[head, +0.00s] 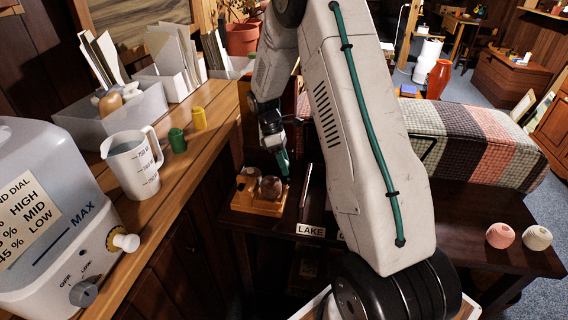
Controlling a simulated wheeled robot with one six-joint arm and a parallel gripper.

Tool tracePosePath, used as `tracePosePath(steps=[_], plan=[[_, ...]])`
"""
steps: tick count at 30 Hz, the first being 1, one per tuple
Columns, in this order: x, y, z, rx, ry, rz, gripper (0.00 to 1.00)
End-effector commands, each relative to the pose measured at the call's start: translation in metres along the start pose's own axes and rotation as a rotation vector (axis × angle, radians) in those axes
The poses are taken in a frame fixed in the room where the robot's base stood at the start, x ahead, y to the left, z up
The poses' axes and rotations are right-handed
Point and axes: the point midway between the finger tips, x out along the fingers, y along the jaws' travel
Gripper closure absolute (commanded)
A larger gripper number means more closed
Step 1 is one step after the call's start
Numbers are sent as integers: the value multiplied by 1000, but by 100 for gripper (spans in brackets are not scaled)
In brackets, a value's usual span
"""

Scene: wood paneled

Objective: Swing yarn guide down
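A thin pale rod (306,186) stands up from the dark table just right of a small wooden stand; it may be the yarn guide, but I cannot tell for certain. The wooden stand (258,207) carries rounded brown pieces. My gripper (283,166) points down above the stand, left of the rod and apart from it as far as I can see. Its fingers are small and dark here, and I cannot tell whether they are open or shut. My arm hides much of the table to the right of the rod.
A dark table (470,249) bears a "LAKE" label (310,230), a coral yarn ball (500,235) and a cream yarn ball (537,237). A wooden counter (176,196) at left holds a measuring jug (133,163) and a humidifier-like machine (50,215). A checked blanket (480,150) lies behind.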

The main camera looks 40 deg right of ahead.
Motion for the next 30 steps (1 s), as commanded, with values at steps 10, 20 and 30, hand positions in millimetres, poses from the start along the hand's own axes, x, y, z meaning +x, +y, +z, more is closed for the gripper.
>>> tracePosePath(steps=[10, 20, 30], plan=[[-41, 1, -1, 0, 2, 5, 48], [-77, 0, -1, -2, 0, 1, 48], [-80, -2, -4, -7, -1, 5, 76]])
